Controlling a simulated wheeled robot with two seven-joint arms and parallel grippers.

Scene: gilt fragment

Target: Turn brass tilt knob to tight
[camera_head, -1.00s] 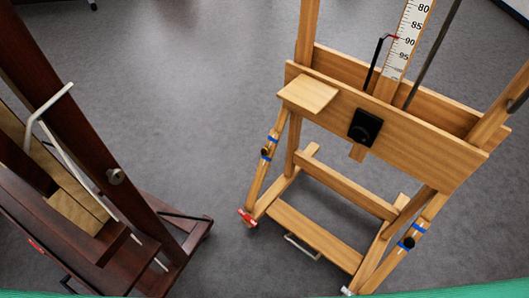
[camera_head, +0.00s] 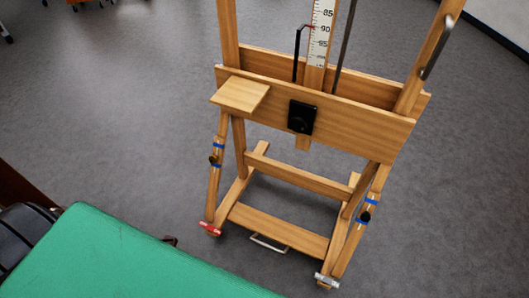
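A light wooden easel (camera_head: 330,120) stands upright on the grey floor in the head view. A small dark knob (camera_head: 213,160) sits between blue bands on its left leg, with a slight brownish tint. A second small dark knob (camera_head: 365,217) sits between blue bands on its right leg. A black plate with a round black knob (camera_head: 301,117) is on the front crossboard. None of these knobs shows clearly as brass, and I cannot read any setting. Neither of my grippers is in view.
A green flat surface (camera_head: 110,262) fills the lower left, its corner near the easel's base. A dark chair (camera_head: 22,235) is partly visible beside it at the left edge. Open grey floor (camera_head: 120,100) lies left of the easel.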

